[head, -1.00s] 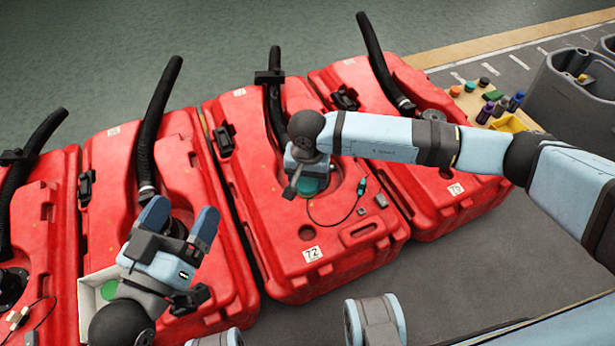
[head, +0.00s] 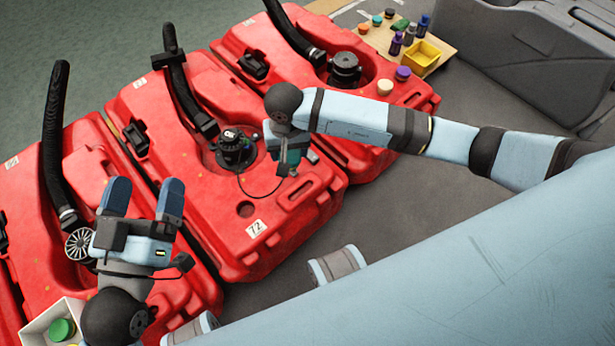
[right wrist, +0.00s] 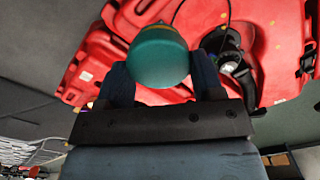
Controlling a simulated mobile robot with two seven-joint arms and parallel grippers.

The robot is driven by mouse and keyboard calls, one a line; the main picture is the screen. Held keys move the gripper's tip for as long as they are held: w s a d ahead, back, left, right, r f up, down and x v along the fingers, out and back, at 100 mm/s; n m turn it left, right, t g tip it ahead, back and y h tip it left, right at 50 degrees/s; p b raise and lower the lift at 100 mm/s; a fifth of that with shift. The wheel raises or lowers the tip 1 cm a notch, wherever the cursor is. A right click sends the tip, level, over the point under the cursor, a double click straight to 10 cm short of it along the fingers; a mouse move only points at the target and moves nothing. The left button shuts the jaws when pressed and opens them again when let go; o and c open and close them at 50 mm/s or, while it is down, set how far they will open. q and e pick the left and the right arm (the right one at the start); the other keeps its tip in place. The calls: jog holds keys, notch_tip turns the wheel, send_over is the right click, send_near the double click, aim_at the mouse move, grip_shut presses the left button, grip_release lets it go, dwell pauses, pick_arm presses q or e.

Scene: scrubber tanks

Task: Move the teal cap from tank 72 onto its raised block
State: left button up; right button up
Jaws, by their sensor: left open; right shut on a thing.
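Tank 72 (head: 215,215) is the red tank in the middle of the head view, with its number label (head: 256,228) near the front edge. Its black round fitting (head: 233,147) is uncovered. My right gripper (head: 291,158) is shut on the teal cap, above the right part of tank 72. The teal cap (right wrist: 158,57) shows clearly between the fingers in the right wrist view; the arm mostly hides it in the head view. I cannot make out the raised block, which may be behind this gripper. My left gripper (head: 143,195) is open and empty, above the neighbouring tank to the left.
A dark cable (head: 262,192) lies by the fitting. A white box (head: 45,325) with a green cap is at bottom left. A wooden board with bottles, caps and a yellow bin (head: 424,57) is at upper right. A peach cap (head: 385,87) sits on the right tank.

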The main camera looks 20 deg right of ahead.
notch_tip(320, 180, down, 15)
jog(key=b, duration=0.4)
jog(key=shift+f+b, duration=0.15)
jog(key=shift+b, duration=0.25)
pick_arm(q)
notch_tip(320, 180, down, 9)
jog(key=m+g+b, duration=0.1)
jog(key=g, duration=0.2)
jog(key=shift+w+d+b, duration=0.15)
jog(key=shift+w+b, duration=0.15)
pick_arm(e)
jog(key=shift+f, duration=1.9)
pick_arm(q)
jog(key=shift+r, duration=0.1)
pick_arm(e)
jog(key=shift+f, duration=0.2)
jog(key=o, duration=1.1)
jog(key=shift+c, duration=0.2)
jog(key=shift+r, duration=0.1)
